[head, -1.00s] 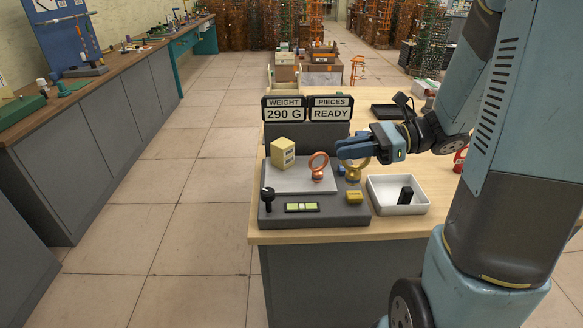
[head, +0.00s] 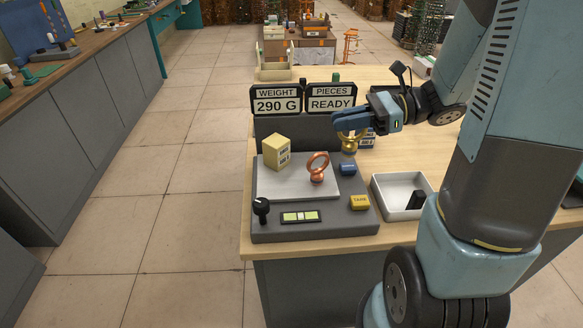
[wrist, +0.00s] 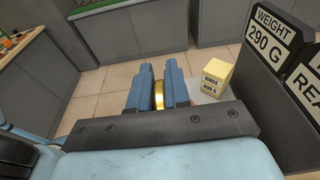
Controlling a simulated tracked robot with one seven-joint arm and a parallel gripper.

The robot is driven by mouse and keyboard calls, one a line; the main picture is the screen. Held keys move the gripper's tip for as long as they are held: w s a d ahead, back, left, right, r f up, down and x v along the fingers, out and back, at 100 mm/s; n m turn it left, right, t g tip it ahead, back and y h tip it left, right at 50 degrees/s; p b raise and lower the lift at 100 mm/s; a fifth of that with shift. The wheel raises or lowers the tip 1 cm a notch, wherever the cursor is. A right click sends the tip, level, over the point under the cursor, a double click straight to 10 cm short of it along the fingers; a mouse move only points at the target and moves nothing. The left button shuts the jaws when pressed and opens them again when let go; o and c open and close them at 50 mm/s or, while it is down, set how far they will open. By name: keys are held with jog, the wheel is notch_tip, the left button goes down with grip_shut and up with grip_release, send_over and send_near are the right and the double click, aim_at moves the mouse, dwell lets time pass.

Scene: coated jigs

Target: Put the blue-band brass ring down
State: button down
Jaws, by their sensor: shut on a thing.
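My gripper (head: 342,122) is shut on a brass ring (head: 353,145), held behind and to the right of the scale's pan. The ring also shows as a gold edge between the fingers in the wrist view (wrist: 159,95). The fingers hide part of it, and I cannot make out a blue band on it. The scale (head: 310,228) has a pale pan (head: 290,186) carrying a yellow weight block (head: 277,152) and an upright copper ring (head: 317,168). Its displays read 290 G (head: 276,103) and READY (head: 331,102).
A blue button (head: 348,169) and a yellow TARE button (head: 359,202) sit on the scale's right side. A white tray (head: 385,205) holding a black piece (head: 416,201) stands to its right. The wooden table (head: 400,158) has bare room behind the tray.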

jog(key=shift+w, duration=0.1)
jog(key=shift+a, duration=0.2)
jog(key=shift+a, duration=0.1)
jog(key=shift+w+a+f, duration=0.9)
jog(key=shift+w+f, duration=1.25)
jog(key=shift+w+a+f, duration=0.85)
jog(key=shift+w+f, duration=1.25)
jog(key=shift+f, duration=0.05)
jog(key=shift+w+a+f, duration=0.9)
jog(key=shift+w+f, duration=1.25)
